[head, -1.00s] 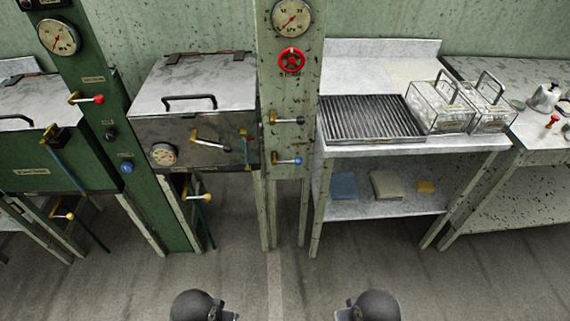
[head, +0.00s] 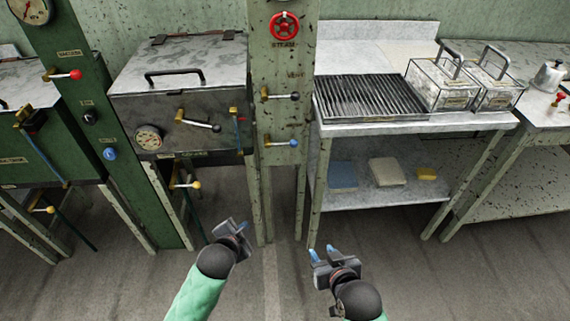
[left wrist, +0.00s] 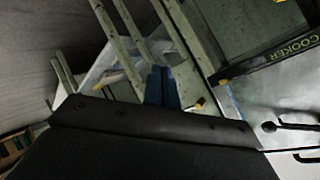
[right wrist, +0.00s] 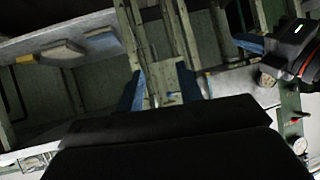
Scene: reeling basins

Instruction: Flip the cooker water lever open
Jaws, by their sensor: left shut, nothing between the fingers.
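A lever with a blue ball end and brass pivot (head: 283,143) sticks out to the right on the pale post (head: 282,65), below a black-ended lever (head: 284,97). The blue-ended lever's label is not readable, so I cannot be sure it is the water lever. The steel box tank (head: 178,105) stands left of the post; a "COOKER" label shows in the left wrist view (left wrist: 293,47). My left gripper (head: 241,228) is shut and empty, below and left of the blue-ended lever, apart from it. My right gripper (head: 321,250) is open and empty, low and right of the post.
A red steam wheel (head: 285,26) is higher on the post. A green post (head: 87,110) left of the tank carries a red-ended lever and a blue knob. A bench with a grill (head: 368,98) and baskets stands right. Open floor lies in front.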

